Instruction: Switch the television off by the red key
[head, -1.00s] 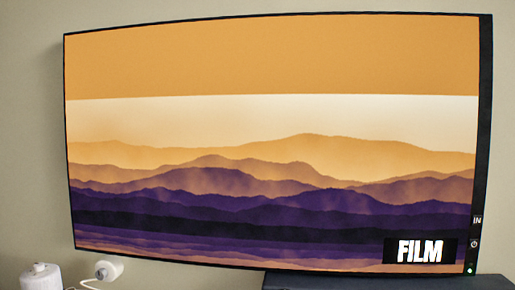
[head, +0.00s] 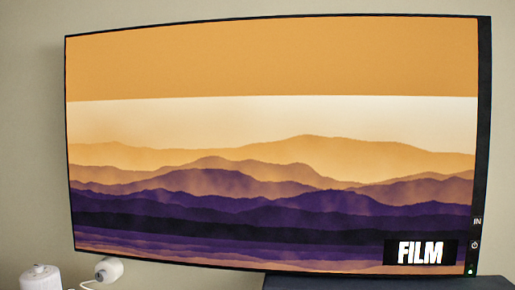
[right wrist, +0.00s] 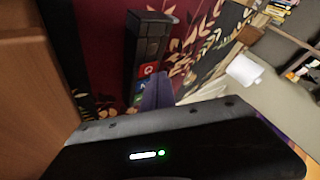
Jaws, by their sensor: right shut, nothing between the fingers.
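The television (head: 270,170) hangs on the wall in the head view. It is lit, with orange sky, purple hills and a FILM label (head: 420,252). A power mark (head: 474,245) and a small light sit on its right edge. My left gripper is not in view.
A brown wooden panel (right wrist: 25,100) stands close on the left in the right wrist view. Shelves with books (right wrist: 283,8) show at the upper right. A dark flat top (head: 390,283) lies below the television in the head view.

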